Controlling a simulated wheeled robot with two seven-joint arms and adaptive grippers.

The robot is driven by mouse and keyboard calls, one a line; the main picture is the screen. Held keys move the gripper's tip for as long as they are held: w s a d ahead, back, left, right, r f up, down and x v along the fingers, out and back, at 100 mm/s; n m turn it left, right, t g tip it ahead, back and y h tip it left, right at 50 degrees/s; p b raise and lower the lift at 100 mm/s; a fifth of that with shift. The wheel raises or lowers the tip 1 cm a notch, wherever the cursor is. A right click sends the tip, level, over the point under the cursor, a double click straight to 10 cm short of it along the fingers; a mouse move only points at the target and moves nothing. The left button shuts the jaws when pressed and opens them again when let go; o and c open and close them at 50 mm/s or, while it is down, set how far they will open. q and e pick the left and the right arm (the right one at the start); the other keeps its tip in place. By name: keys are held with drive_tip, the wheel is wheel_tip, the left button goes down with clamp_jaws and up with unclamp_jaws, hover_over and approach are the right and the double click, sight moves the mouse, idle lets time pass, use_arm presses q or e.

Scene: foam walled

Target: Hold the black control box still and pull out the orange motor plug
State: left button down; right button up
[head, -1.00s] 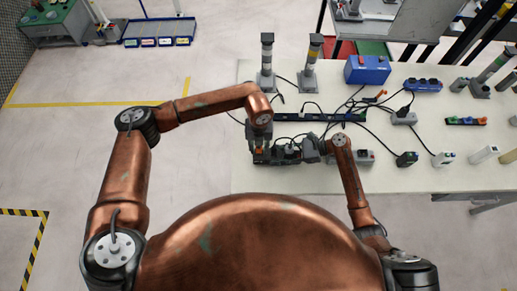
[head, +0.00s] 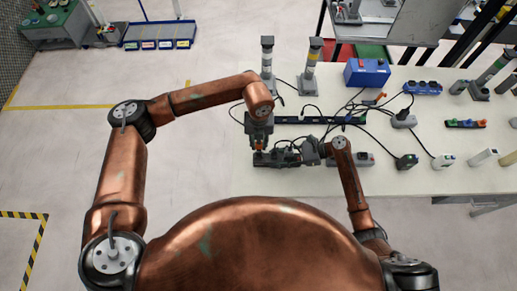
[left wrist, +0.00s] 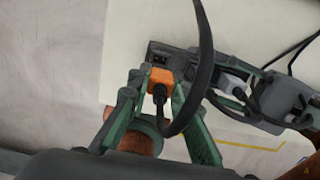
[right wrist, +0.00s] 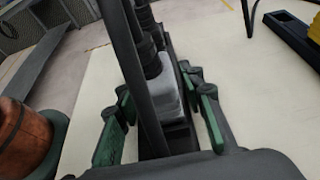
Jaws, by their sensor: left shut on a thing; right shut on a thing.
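The black control box (head: 284,158) lies on the near left part of the table. The orange motor plug (head: 258,146) is in my left gripper (head: 258,137), above the box's left end. In the left wrist view the orange plug (left wrist: 158,76) sits between the green fingers, its black cable hanging in front. An open dark end of the box (left wrist: 158,54) shows beside it, and the plug looks lifted clear of it. My right gripper (head: 310,151) is shut around the box; in the right wrist view its fingers (right wrist: 160,90) flank the box and a grey plug (right wrist: 170,92).
A dark power strip (head: 318,119) lies behind the box, with loose black cables around it. A blue case (head: 366,70) and a grey adapter (head: 404,120) stand to the right. The table's left edge is close by.

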use_arm(q)
drive_tip(key=shift+r, duration=2.15)
use_arm(e)
drive_tip(key=o, duration=1.4)
drive_tip(key=v, duration=1.2)
drive_tip(key=shift+s+d+f, duration=0.1)
